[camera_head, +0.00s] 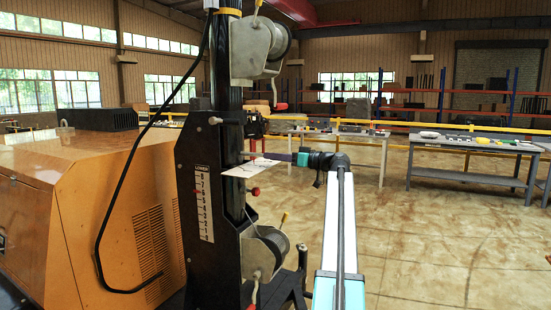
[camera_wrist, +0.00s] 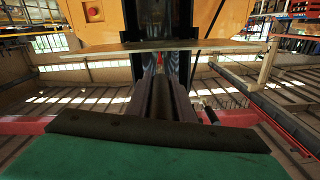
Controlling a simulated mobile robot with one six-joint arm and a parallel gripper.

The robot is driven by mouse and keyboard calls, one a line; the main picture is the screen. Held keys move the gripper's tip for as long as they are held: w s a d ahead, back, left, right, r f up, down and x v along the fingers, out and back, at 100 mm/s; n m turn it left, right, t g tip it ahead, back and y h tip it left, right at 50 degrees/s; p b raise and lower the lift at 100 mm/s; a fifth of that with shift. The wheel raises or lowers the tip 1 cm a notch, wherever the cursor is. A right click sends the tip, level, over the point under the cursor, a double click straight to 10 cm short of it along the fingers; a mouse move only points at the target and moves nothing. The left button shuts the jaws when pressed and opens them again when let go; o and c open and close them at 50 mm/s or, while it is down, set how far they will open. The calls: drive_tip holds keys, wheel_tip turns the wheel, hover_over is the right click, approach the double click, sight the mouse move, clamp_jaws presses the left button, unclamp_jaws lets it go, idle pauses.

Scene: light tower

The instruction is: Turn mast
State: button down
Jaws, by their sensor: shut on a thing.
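The black mast (camera_head: 223,70) stands upright beside an orange generator housing, with a numbered scale strip (camera_head: 203,205) on its base. My gripper (camera_head: 262,158) reaches in from the right at mid-height of the mast. It is shut on a thin bar at the mast's side; the grasped part is mostly hidden by the fingers. A flat pale plate (camera_head: 243,170) lies just below my gripper. In the wrist view my closed fingers (camera_wrist: 160,85) point at the dark mast column (camera_wrist: 160,20), with the plate (camera_wrist: 90,50) running across in front of it.
Grey winches sit on the mast above (camera_head: 250,48) and below (camera_head: 262,255) my gripper, with cranks sticking out. A red knob (camera_head: 255,191) is under the plate. The orange housing (camera_head: 90,190) fills the left. Open floor (camera_head: 440,240) lies right; workbenches (camera_head: 470,145) stand behind.

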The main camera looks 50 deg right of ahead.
drive_tip(key=shift+w+r, duration=0.1)
drive_tip(key=shift+r, duration=0.2)
drive_tip(key=c, duration=1.6)
unclamp_jaws()
drive_tip(key=shift+w, duration=0.1)
drive_tip(key=shift+o, duration=0.2)
drive_tip(key=shift+f, duration=0.2)
drive_tip(key=b+v, duration=0.2)
drive_tip(key=v, duration=1.2)
drive_tip(key=shift+w, duration=0.1)
